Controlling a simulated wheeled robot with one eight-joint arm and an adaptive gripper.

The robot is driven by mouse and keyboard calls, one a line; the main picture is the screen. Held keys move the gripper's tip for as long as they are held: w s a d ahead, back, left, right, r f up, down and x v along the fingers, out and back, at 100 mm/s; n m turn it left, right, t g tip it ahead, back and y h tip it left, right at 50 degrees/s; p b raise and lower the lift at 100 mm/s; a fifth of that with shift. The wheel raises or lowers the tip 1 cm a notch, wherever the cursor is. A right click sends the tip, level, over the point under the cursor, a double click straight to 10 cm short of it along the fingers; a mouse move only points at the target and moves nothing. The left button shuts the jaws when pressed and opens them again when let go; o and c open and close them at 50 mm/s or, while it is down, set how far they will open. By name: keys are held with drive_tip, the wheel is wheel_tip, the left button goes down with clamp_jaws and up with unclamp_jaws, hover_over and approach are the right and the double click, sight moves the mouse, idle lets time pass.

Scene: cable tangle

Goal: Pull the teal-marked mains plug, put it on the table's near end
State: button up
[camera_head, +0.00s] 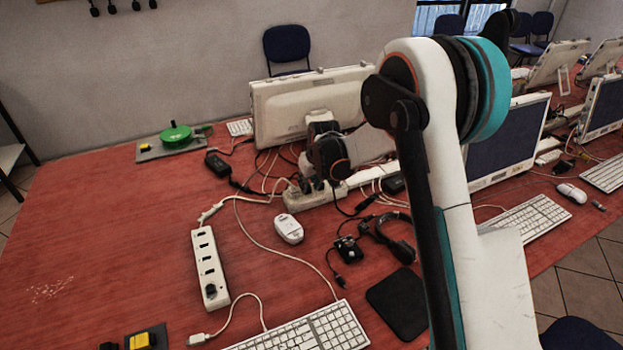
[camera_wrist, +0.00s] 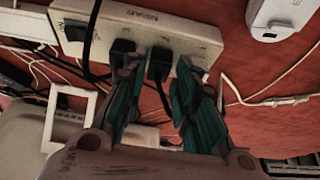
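A white power strip (camera_head: 317,194) lies on the red table below my gripper (camera_head: 318,181). In the wrist view the strip (camera_wrist: 140,22) crosses the top with black plugs in it. One black plug (camera_wrist: 159,66) sits between my gripper's two teal-padded fingers (camera_wrist: 162,88). The fingers are apart, with a gap at least on the plug's right side. Another black plug (camera_wrist: 121,48) is just left of it, partly hidden by the left finger. I cannot make out a teal mark on either plug.
A second white strip (camera_head: 208,268) lies to the left. A white mouse-like device (camera_head: 289,229), a headset (camera_head: 396,238) and many loose cables surround the spot. A monitor (camera_head: 306,105) stands close behind. The table's left part (camera_head: 110,230) is mostly bare.

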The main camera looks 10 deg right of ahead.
drive_tip(key=shift+b+x, duration=0.3)
drive_tip(key=shift+x, duration=0.95)
clamp_jaws()
